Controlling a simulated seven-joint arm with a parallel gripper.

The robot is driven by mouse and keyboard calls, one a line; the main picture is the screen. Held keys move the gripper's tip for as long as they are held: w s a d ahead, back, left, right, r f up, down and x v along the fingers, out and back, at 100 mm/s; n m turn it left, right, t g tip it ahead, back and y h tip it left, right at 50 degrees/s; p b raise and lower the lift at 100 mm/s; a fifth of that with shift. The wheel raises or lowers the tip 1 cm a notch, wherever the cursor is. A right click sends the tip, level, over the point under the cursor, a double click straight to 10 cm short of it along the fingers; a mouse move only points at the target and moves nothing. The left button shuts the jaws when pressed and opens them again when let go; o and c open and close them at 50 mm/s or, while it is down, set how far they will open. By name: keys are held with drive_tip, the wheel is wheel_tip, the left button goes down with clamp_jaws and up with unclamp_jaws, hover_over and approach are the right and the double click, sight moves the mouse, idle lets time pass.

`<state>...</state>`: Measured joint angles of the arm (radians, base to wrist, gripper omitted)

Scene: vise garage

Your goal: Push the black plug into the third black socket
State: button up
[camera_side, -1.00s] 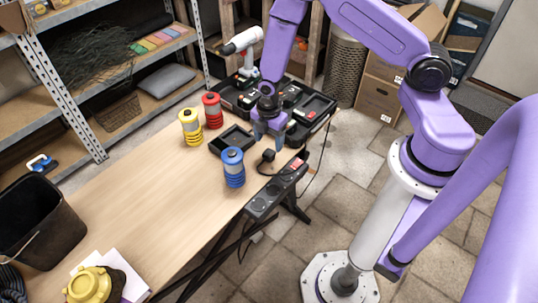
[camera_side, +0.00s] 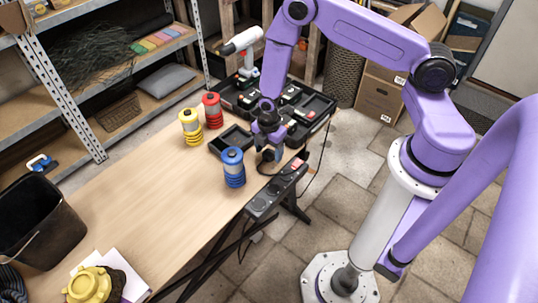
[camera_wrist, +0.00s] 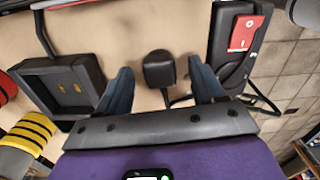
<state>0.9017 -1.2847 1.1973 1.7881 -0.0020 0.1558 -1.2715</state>
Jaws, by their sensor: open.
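The black plug (camera_wrist: 158,70) lies on the workbench with its cable trailing from it. My gripper (camera_wrist: 161,78) is open, with one finger on each side of the plug and a gap on both sides. In the side view my gripper (camera_side: 267,150) is low over the bench and partly hides the plug (camera_side: 268,156). The black power strip (camera_side: 273,192) with round sockets sits along the bench's right edge. Its end with a red part shows at the right of the wrist view (camera_wrist: 222,45). The sockets are too small to tell apart clearly.
A blue spool (camera_side: 233,167) stands left of my gripper, with yellow (camera_side: 191,127) and red (camera_side: 212,110) ones farther back. A small black tray (camera_side: 232,139) lies just behind-left. A black open case (camera_side: 315,108) fills the back. The front bench surface (camera_side: 150,205) is mostly clear.

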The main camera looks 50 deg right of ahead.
sight(269, 152)
drive_tip(key=c, duration=1.1)
drive_tip(key=shift+r, duration=0.15)
drive_tip(key=shift+r, duration=0.5)
wheel_tip(269, 152, up, 2)
drive_tip(key=shift+r, duration=0.1)
drive_tip(key=s+r, duration=0.3)
drive_tip(key=s, duration=0.1)
drive_tip(key=s+r, duration=0.3)
drive_tip(key=s, duration=0.2)
drive_tip(key=s+d+r, duration=0.1)
drive_tip(key=s+r, duration=0.2)
drive_tip(key=s, duration=0.2)
drive_tip(key=shift+r, duration=0.3)
drive_tip(key=shift+a, duration=0.1)
